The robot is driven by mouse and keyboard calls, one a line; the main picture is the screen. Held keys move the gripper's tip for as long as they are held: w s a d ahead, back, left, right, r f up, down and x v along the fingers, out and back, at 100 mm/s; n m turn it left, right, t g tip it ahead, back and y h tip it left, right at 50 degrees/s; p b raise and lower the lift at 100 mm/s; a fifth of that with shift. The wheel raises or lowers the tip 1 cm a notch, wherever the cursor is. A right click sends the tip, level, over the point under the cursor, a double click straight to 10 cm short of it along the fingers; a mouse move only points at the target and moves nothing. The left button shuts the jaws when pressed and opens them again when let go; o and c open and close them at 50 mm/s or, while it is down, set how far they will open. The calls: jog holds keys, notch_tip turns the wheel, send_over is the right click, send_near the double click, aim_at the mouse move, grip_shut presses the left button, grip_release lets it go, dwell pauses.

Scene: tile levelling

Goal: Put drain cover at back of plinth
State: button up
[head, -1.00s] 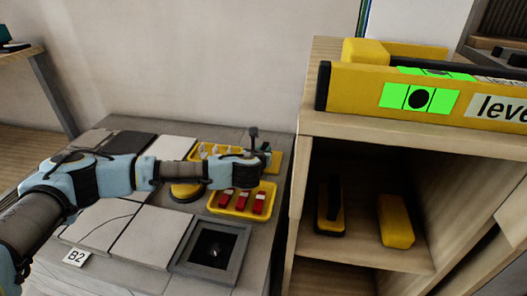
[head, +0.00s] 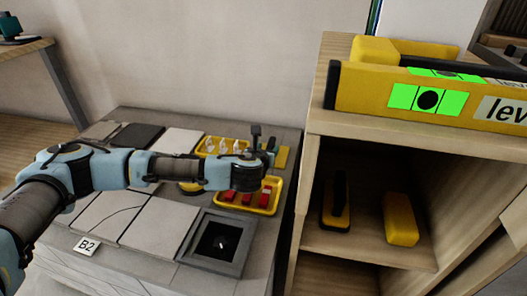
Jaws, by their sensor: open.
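The plinth (head: 262,220) is a grey block with pale tiles on top, at left centre. A grey square frame with a dark centre and a small light spot (head: 218,241) sits at its front right corner. It looks like the drain piece, but I cannot tell whether it is the cover itself or an opening. A dark square tile (head: 137,135) lies at the back left. My gripper (head: 268,150) is open over the back right, near the yellow trays. It is apart from the grey frame. My arm hides part of the plinth's middle.
A yellow tray with red pieces (head: 264,208) and another with white pieces (head: 203,147) lie on the plinth's right side. A B2 label (head: 87,247) is at the front. A wooden shelf (head: 316,150) with a yellow level (head: 370,90) on top stands close on the right.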

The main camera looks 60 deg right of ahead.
jog(key=v, duration=0.6)
jog(key=shift+s+a+r+p, duration=0.15)
jog(key=shift+a+p, duration=0.2)
jog(key=shift+p, duration=0.05)
